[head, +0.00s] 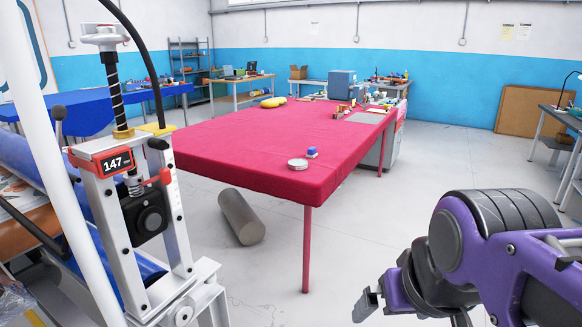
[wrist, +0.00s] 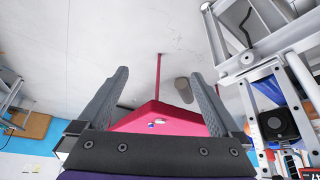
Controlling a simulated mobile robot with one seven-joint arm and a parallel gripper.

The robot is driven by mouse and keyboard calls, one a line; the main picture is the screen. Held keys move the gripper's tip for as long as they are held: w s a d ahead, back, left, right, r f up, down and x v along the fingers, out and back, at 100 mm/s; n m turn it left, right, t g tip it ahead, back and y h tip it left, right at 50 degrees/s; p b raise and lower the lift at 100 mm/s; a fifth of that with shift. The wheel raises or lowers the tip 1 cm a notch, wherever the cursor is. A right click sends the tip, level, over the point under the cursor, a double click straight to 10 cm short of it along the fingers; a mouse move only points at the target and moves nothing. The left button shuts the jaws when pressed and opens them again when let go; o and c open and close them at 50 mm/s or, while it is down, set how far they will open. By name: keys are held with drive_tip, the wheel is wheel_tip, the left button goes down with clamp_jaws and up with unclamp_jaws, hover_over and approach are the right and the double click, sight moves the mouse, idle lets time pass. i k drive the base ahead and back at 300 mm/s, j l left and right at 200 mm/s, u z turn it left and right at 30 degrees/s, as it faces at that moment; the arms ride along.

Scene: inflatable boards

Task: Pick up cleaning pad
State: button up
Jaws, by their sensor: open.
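A small blue block with a pale lower part (head: 312,153) lies on the red-covered table (head: 235,155) near its front right edge. It may be the cleaning pad, but it is too small to tell. A round silvery tin (head: 298,164) sits just in front of it. My gripper (head: 367,303) is low at the right, in front of the table and well apart from these things. In the wrist view my gripper (wrist: 161,75) has its two fingers spread and nothing between them, with the table upside down beyond.
A metal frame machine with a 147 display (head: 115,161) stands close on the left. A grey cylinder (head: 241,217) lies on the floor beside the table leg (head: 307,250). Small items and a blue-grey box (head: 341,84) are at the back. The floor before the table is open.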

sight(311, 154)
drive_tip(key=i+l+z, duration=0.3)
drive_tip(key=i, duration=0.2)
drive_tip(key=i+l+z, duration=0.25)
drive_tip(key=i, duration=0.25)
drive_tip(key=i+l+z, duration=0.1)
drive_tip(key=i+z, duration=0.2)
drive_tip(key=i, duration=0.25)
drive_tip(key=i+u, duration=0.2)
drive_tip(key=i, duration=0.95)
drive_tip(key=i+u, duration=0.2)
drive_tip(key=i, duration=0.35)
drive_tip(key=i+l+u, duration=0.2)
drive_tip(key=i, duration=0.35)
